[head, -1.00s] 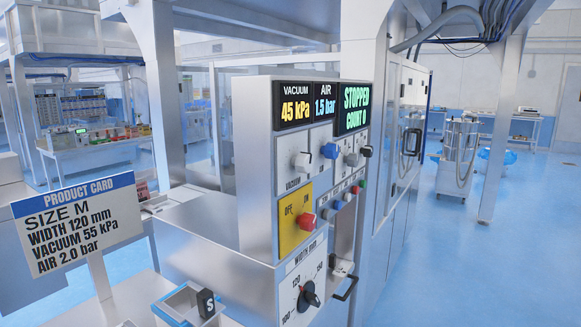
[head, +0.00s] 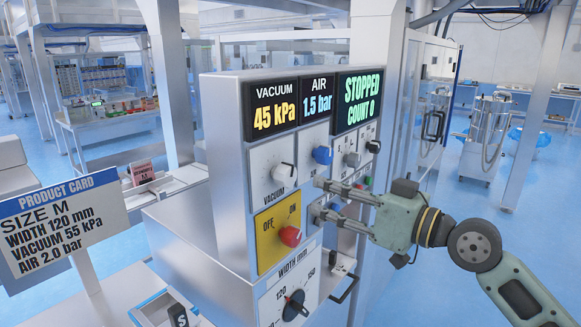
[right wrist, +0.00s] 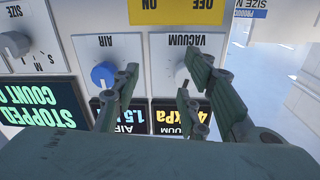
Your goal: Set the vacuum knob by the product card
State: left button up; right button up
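The vacuum knob (head: 284,174) is a pale round knob on a white plate marked VACUUM, below a display (head: 275,112) that reads 45 kPa. It also shows in the upside-down right wrist view (right wrist: 182,75). The product card (head: 62,222) at the left reads size M, width 120 mm, vacuum 55 kPa, air 2.0 bar. My right gripper (head: 318,197) is open and empty, its fingers pointing left toward the panel, right of and lower than the vacuum knob in the head view. My left gripper is not in view.
The blue air knob (head: 322,155) sits right of the vacuum knob, under the 1.5 bar reading. Below are a yellow OFF/ON plate with a red knob (head: 290,236) and the black width knob (head: 294,305). The STOPPED display (head: 358,98) is at the upper right.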

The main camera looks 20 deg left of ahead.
aim_at(294, 176)
jog(key=shift+n+g+y, duration=0.3)
jog(key=shift+n+g, duration=0.4)
jog(key=a+r+p, duration=0.1)
jog(key=a, duration=0.1)
jog(key=a+r+p, duration=0.1)
jog(key=a, duration=0.2)
jog(key=a+r+p, duration=0.1)
jog(key=a, duration=0.1)
jog(key=shift+s+a, duration=0.15)
jog(key=shift+s, duration=0.2)
jog(key=shift+w+a+f, duration=0.1)
jog(key=shift+w+a, duration=0.15)
jog(key=shift+a, duration=0.3)
jog(key=c, duration=1)
jog(key=shift+m, duration=0.3)
